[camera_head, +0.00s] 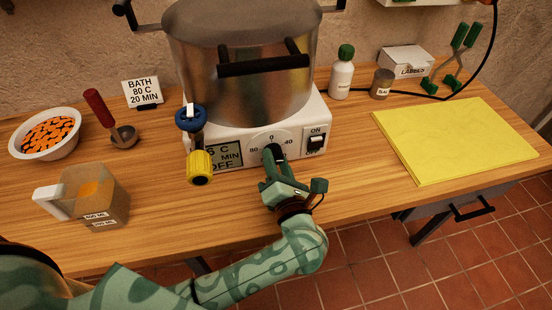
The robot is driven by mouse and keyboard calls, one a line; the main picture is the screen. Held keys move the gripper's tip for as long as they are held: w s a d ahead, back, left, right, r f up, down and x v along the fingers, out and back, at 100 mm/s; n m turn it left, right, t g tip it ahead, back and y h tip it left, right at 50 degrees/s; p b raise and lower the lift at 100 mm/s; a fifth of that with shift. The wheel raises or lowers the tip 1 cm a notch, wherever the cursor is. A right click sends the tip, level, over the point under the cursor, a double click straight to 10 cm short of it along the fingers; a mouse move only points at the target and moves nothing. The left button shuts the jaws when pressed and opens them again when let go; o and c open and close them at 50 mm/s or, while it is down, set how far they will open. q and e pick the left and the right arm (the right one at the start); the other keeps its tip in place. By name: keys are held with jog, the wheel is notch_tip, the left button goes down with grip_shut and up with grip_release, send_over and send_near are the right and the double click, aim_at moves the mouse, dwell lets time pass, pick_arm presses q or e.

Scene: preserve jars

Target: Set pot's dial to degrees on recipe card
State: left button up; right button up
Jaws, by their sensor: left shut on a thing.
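The recipe card (142,92) stands at the back left and reads "BATH 80 C 20 MIN". The big steel pot (240,70) sits on a white base (314,113). The base's display (231,155) is partly covered; I read "6 C", "MIN" and "OFF" on it. My left gripper (273,153) is at the front of the base, shut on the dial (269,138). The marks 0 and 40 show around the dial; the gripper hides its lower part and pointer. My right gripper is out of view.
An ON/OFF switch (316,142) is right of the dial. A blue and yellow tap (197,145) sticks out at the left. A jug (95,195), a bowl (45,133) and a ladle (112,118) stand left. A yellow mat (455,140) lies right.

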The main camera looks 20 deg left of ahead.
pick_arm(q)
jog(key=shift+m, duration=0.3)
jog(key=o, duration=1)
